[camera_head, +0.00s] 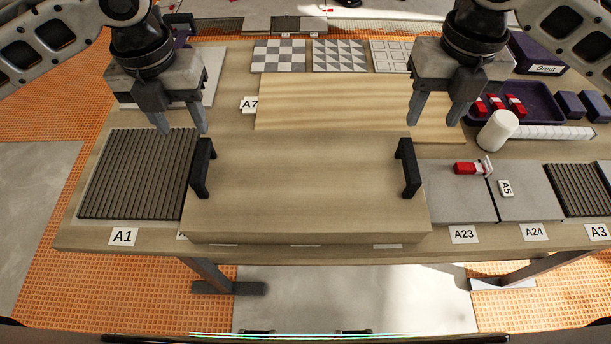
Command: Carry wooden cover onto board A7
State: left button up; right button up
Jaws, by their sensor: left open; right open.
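The wooden cover (305,190) is a wide, plain box with a black handle at each end. It sits at the front middle of the table. Its left handle (203,168) and right handle (408,168) both stand upright. Board A7 (335,100) is a paler, grained wooden sheet lying flat behind the cover, with the A7 label (249,105) at its left edge. My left gripper (182,128) is open and empty, behind and left of the left handle in the picture. My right gripper (435,120) is open and empty, behind and right of the right handle, over the board's right part.
A dark ribbed tile (138,175) lies left of the cover. Grey tiles (457,195) with a red-and-white clip (472,168) lie right of it. A white roll (497,131), a dark tray (545,97) and a grout box (540,55) stand at right. Patterned tiles (338,57) line the back.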

aim_at(200, 159)
pick_arm(q)
notch_tip(200, 159, down, 13)
jog(key=shift+r, duration=0.1)
pick_arm(e)
notch_tip(200, 159, down, 13)
jog(key=shift+r, duration=0.1)
pick_arm(q)
grip_shut()
pick_arm(e)
grip_shut()
pick_arm(q)
jog(key=shift+w, duration=0.1)
pick_arm(e)
jog(key=shift+w, duration=0.1)
